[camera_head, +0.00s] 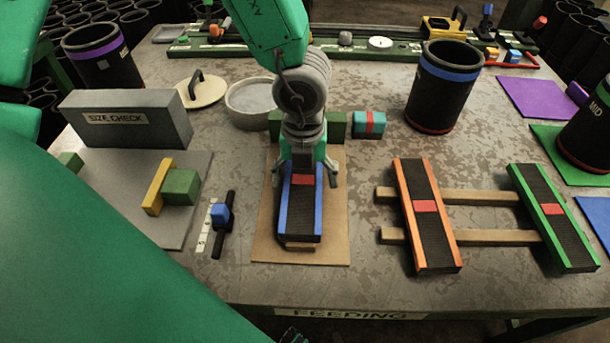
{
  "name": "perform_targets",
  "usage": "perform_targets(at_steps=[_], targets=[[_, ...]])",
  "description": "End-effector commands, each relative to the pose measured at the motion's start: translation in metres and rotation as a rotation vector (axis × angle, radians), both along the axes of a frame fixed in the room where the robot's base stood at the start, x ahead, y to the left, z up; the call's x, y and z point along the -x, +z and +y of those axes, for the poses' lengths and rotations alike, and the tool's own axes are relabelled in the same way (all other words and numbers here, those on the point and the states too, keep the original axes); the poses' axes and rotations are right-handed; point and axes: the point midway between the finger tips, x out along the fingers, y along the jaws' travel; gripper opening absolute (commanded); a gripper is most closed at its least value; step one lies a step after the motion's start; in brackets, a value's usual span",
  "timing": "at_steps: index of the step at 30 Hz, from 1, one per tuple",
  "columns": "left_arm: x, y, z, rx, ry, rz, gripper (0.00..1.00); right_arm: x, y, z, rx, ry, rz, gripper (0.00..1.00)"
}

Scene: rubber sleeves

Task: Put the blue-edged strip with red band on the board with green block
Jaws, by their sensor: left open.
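The blue-edged strip with a red band (300,208) lies lengthwise over the tan board (334,225), its near end over a small wooden piece. The green block (336,126) stands at the board's far end, partly hidden behind my gripper. My left gripper (304,176) is open at the strip's far part, with one finger on each side of it. The gripper body hides the strip's far end, and I cannot tell whether the fingers touch the strip. My right gripper is not seen.
An orange-edged strip (427,220) and a green-edged strip (553,216) lie across wooden rails at right. A blue-ringed black sleeve (442,88), a teal block with a red band (369,124), a round dish (250,104) and the grey size-check block (127,120) stand around.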

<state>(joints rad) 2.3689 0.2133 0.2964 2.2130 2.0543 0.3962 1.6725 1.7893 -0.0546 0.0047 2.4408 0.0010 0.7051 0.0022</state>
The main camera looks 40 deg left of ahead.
Motion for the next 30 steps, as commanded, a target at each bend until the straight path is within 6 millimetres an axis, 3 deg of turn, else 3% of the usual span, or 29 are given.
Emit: perform_targets(at_steps=[18,30], targets=[[-0.001,0.109,0.001,0.002,0.001,-0.002,0.79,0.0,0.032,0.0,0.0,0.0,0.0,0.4],[0.0,0.121,0.001,0.0,0.0,0.0,0.79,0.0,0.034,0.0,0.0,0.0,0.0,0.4]])
